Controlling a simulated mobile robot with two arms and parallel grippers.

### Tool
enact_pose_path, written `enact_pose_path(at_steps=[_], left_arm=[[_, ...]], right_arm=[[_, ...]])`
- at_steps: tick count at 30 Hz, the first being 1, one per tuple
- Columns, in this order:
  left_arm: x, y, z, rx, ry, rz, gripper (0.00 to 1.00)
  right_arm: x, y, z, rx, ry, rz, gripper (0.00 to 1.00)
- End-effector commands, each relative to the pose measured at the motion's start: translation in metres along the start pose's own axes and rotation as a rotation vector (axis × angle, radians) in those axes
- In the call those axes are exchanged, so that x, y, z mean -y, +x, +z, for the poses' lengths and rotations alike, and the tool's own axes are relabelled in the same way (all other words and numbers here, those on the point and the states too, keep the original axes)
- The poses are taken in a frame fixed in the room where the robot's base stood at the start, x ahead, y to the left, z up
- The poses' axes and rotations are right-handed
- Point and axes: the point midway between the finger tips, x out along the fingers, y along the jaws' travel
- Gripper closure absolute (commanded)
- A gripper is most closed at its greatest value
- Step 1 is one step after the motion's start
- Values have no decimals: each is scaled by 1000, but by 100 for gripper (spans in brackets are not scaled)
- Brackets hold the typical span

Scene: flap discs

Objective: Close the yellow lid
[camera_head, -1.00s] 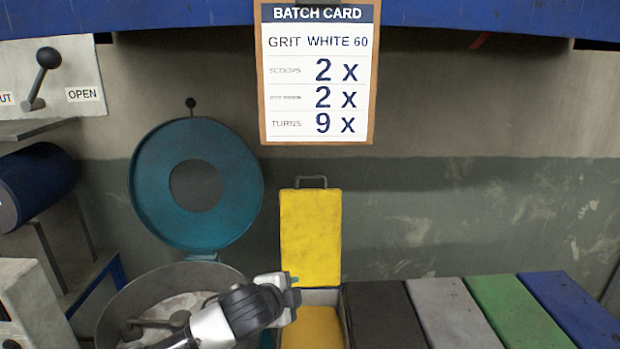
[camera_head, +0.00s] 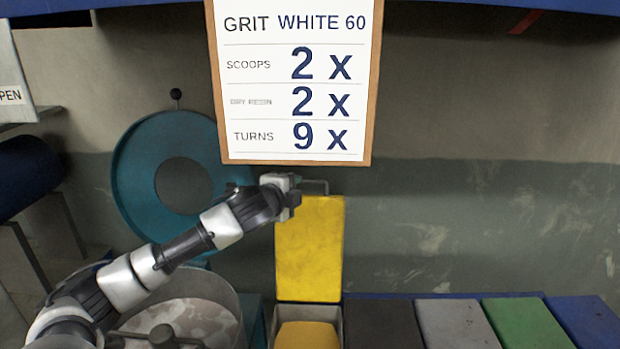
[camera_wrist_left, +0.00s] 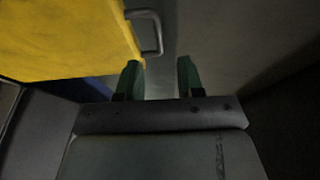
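The yellow lid (camera_head: 309,250) stands open and upright behind its bin (camera_head: 307,335), which holds yellow material. A metal handle (camera_head: 317,184) sticks up from the lid's top edge. My left gripper (camera_head: 296,186) is raised to the left part of the lid's top edge, next to the handle. In the left wrist view the lid (camera_wrist_left: 60,38) fills the upper left, and the handle (camera_wrist_left: 158,36) lies just ahead of the fingertips. The two green fingers of the left gripper (camera_wrist_left: 160,75) are apart with nothing between them. My right gripper does not show.
A batch card (camera_head: 292,80) hangs above the lid. An open teal ring-shaped lid (camera_head: 130,180) stands left, behind a round pot (camera_head: 225,305). Closed black (camera_head: 380,325), grey (camera_head: 460,325), green (camera_head: 525,325) and blue (camera_head: 590,322) lids lie to the right.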

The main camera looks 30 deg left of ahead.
Motion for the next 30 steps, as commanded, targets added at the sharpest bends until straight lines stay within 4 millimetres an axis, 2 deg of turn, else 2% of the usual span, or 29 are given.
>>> enact_pose_path(at_steps=[2, 5, 8, 13, 17, 28, 30], left_arm=[[4, 14, 0, 0, -6, 0, 62], [4, 33, -1, 0, -5, 0, 62], [3, 49, -1, 1, -4, 0, 62], [2, 70, 0, 1, -3, 1, 62], [1, 78, -1, 0, -1, 0, 62], [0, 82, 0, 0, 0, 1, 62], [0, 82, 0, 0, 0, 1, 73]], right_arm=[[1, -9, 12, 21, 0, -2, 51], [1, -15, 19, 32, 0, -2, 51], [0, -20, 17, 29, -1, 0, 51], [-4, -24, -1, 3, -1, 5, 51], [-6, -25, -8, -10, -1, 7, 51], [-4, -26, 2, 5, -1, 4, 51], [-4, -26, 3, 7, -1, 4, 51]])
